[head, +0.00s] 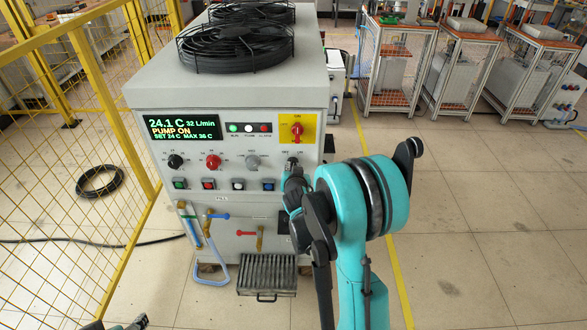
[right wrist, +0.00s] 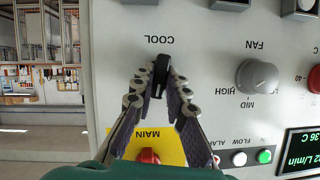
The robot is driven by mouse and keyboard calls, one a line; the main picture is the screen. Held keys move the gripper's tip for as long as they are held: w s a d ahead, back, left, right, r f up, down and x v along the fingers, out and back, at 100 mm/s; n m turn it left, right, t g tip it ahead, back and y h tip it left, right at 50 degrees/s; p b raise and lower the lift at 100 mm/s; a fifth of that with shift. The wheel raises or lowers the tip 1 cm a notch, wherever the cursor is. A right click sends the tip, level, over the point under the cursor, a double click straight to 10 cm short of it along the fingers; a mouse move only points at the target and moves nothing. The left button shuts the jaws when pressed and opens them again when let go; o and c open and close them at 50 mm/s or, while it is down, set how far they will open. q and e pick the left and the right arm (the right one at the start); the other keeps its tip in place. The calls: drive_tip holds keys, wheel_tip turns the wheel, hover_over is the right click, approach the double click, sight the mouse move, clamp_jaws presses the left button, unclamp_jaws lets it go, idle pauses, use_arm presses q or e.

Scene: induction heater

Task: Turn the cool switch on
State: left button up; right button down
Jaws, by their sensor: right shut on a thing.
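The cool switch (right wrist: 161,76) is a black lever knob on the grey panel, beside the upside-down word COOL in the right wrist view. My right gripper (right wrist: 162,88) has its two fingers closed around the knob, one on each side. In the head view my right gripper (head: 292,168) is against the right part of the heater's front and hides most of the switch. The cabinet's display (head: 182,127) reads 24.1 C, 32 L/min, PUMP ON.
A yellow plate with a red main switch (head: 297,130) is just above the cool switch. The fan knob (right wrist: 257,76) is beside it. A yellow mesh fence (head: 60,130) stands at the left. A slatted tray (head: 268,274) juts out low at the front. The floor at right is open.

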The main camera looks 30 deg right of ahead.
idle(0.3)
drive_tip(key=c, duration=1.5)
unclamp_jaws()
drive_tip(key=shift+w, duration=0.15)
drive_tip(key=shift+c, duration=0.2)
drive_tip(key=v, duration=1.2)
